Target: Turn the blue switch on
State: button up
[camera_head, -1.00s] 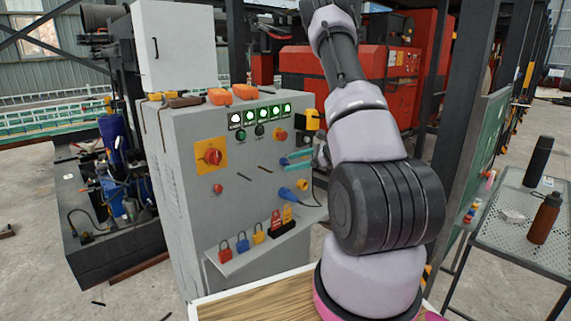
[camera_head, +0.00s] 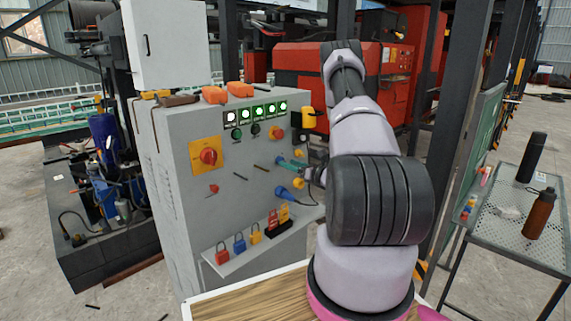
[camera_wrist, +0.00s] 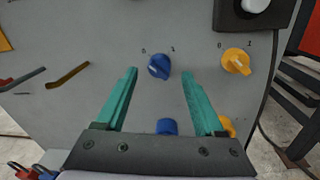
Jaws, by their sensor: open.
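The blue switch (camera_wrist: 159,66) is a round knob on the grey cabinet panel, with small marks above it on both sides. In the wrist view it lies between the tips of my gripper's two teal fingers (camera_wrist: 159,74). The fingers are apart, one on each side of the knob, with nothing held; I cannot tell how near the panel they are. In the head view my gripper (camera_head: 291,164) is at the panel's right part, and its fingers largely hide the switch. The knob's exact turn is too small to read.
A yellow switch (camera_wrist: 236,61) is right of the blue one. A blue plug (camera_head: 284,193) with a cable is below my gripper. A red rotary switch (camera_head: 208,156) is on the panel's left, and padlocks (camera_head: 239,243) stand on a low shelf. A yellow box (camera_head: 308,118) is above right.

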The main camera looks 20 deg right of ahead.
jog(key=shift+x, duration=1.5)
jog(key=shift+s, duration=0.1)
grip_shut()
jog(key=shift+m, duration=0.4)
jog(key=m, duration=1.7)
jog(key=shift+s+f+m+t+h, duration=0.1)
jog(key=shift+f+m+t+h, duration=0.1)
jog(key=shift+m+t+h, duration=0.15)
